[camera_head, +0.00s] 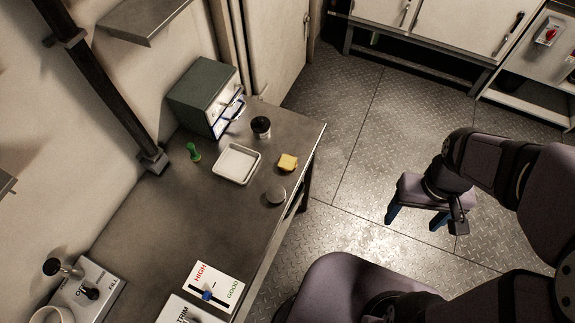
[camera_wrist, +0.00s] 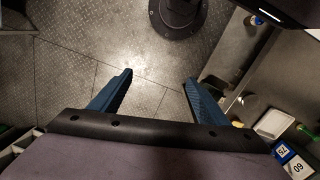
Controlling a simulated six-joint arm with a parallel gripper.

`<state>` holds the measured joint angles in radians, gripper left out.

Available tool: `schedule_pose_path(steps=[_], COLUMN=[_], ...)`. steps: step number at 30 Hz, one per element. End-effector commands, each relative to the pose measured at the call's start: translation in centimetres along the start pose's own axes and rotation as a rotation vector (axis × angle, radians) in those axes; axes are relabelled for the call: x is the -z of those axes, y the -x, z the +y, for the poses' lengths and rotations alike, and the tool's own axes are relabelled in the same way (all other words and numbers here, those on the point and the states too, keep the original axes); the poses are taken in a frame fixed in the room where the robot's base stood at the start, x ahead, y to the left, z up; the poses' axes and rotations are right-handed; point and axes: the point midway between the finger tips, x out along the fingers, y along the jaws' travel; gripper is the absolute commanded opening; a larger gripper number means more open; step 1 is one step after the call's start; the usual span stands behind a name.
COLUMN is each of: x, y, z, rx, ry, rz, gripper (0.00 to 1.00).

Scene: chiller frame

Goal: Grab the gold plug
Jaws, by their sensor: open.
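I cannot make out a clear gold plug in either view.
The metal bench (camera_head: 150,215) holds a white tray (camera_head: 220,174), a dark-topped jar (camera_head: 261,122), a grey round lid (camera_head: 276,196), a green item (camera_head: 193,151), a grey-green drawer box (camera_head: 200,90) and a HIGH/GOOD slider panel (camera_head: 226,276). The floor (camera_head: 345,170) beside it is clear.

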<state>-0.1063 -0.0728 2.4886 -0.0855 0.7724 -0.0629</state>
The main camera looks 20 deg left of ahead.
Motion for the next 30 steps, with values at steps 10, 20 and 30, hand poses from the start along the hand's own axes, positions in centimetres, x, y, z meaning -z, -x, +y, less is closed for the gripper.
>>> schedule_pose_path(steps=[10, 20, 30], x=[7.4, 15.0, 15.2], y=[-8.4, -13.6, -15.6], z=[-5.6, -18.5, -33.8], rx=[-0.324, -0.836, -1.373], ry=[0.907, 1.693, 2.099], rz=[-0.170, -0.302, -0.346], gripper=[0.69, 0.69, 0.69])
